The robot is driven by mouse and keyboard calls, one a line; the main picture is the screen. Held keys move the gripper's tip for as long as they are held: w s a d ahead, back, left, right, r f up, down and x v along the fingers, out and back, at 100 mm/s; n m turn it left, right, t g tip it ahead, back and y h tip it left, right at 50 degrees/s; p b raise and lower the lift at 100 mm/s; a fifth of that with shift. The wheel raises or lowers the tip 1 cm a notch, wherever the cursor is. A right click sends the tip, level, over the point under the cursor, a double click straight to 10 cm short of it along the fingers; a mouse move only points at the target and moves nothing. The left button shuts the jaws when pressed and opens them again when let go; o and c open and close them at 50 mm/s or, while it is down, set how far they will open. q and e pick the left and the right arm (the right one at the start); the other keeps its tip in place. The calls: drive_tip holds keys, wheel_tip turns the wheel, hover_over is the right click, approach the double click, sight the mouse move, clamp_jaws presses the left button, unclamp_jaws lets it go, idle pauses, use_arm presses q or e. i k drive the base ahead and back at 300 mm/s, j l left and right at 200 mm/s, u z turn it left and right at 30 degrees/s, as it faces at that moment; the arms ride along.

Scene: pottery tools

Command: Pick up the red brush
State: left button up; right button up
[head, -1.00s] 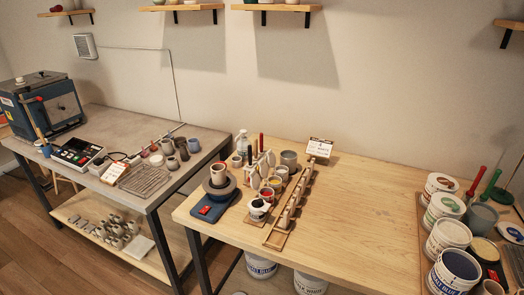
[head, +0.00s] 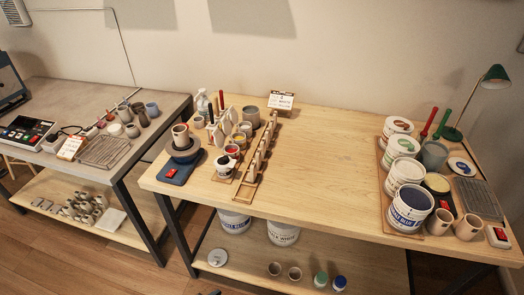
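A red-handled tool (head: 428,123) leans up out of or behind the grey cup (head: 433,154) among the tubs on the right of the wooden table. A green-handled one (head: 442,123) stands beside it. Their lower ends are hidden, so I cannot tell whether they are brushes. A smaller upright red-tipped tool (head: 221,99) stands at the back of the left group, near a dark one (head: 211,112). Neither of my grippers can be made out in the head view.
White tubs (head: 398,146), a dark-blue-filled tub (head: 410,208), beige cups (head: 468,227) and a green lamp (head: 492,78) crowd the right end. A wooden rack (head: 257,160) stands left of centre. The middle of the wooden table (head: 325,165) is clear. A grey table (head: 70,95) adjoins at left.

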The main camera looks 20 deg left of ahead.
sight(223, 109)
drive_tip(key=j+z, duration=0.15)
drive_tip(key=z, duration=0.25)
drive_tip(key=j+z, duration=0.1)
drive_tip(key=z, duration=0.3)
drive_tip(key=j+z, duration=0.2)
drive_tip(key=j, duration=0.15)
drive_tip(key=k+j+z, duration=0.25)
drive_tip(key=j+z, duration=0.2)
drive_tip(key=j, duration=0.2)
drive_tip(key=k+j, duration=0.2)
drive_tip(key=j, duration=0.2)
drive_tip(key=k+j+z, duration=0.1)
drive_tip(key=j, duration=0.25)
drive_tip(key=k+j, duration=0.25)
drive_tip(key=j, duration=0.15)
drive_tip(key=k+j, duration=0.2)
drive_tip(key=j, duration=0.15)
drive_tip(key=z, duration=0.05)
